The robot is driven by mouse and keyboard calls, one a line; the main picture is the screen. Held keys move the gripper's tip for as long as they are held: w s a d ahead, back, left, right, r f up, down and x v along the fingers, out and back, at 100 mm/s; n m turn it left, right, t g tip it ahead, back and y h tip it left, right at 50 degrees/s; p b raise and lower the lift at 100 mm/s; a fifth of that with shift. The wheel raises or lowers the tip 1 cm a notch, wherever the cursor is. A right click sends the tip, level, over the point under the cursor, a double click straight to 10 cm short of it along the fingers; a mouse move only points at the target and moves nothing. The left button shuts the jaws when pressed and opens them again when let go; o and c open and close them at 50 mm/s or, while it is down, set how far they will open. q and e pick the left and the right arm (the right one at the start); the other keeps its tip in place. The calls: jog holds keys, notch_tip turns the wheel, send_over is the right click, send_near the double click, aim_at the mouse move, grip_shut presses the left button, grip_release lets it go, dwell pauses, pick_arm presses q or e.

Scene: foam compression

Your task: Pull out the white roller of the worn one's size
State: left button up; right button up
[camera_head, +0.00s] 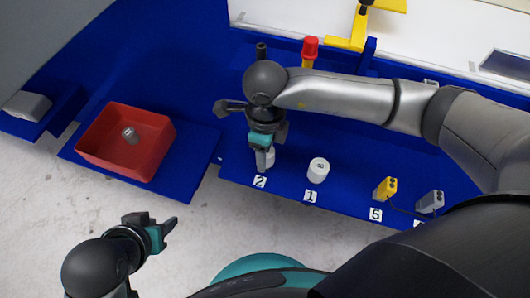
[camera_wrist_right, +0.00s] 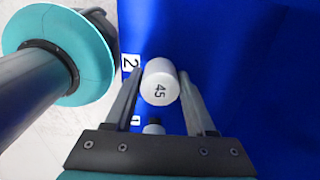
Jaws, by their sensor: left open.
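A white roller (camera_head: 270,158) stands at label 2 on the blue surface. In the right wrist view this white roller (camera_wrist_right: 160,82) shows the number 45 on its end. My right gripper (camera_head: 266,160) reaches down over it, with a finger on each side; whether they press on it I cannot tell. A second white roller (camera_head: 318,170) stands at label 1, its mark too small to read. A grey roller (camera_head: 130,135), perhaps the worn one, lies in the red bin (camera_head: 158,160). My left gripper (camera_head: 170,232) is open and empty over the floor at lower left.
A yellow block (camera_head: 385,188) stands by label 5, with a grey block (camera_head: 430,202) to its right. A red-capped yellow post (camera_head: 310,48) rises at the back. A grey block (camera_head: 27,106) lies at far left. Pale floor is free between the bin and my left gripper.

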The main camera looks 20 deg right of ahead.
grip_shut()
jog(key=shift+r, duration=0.1)
dwell(0.5)
jog(key=shift+r+p, duration=2.45)
jog(key=shift+r, duration=0.45)
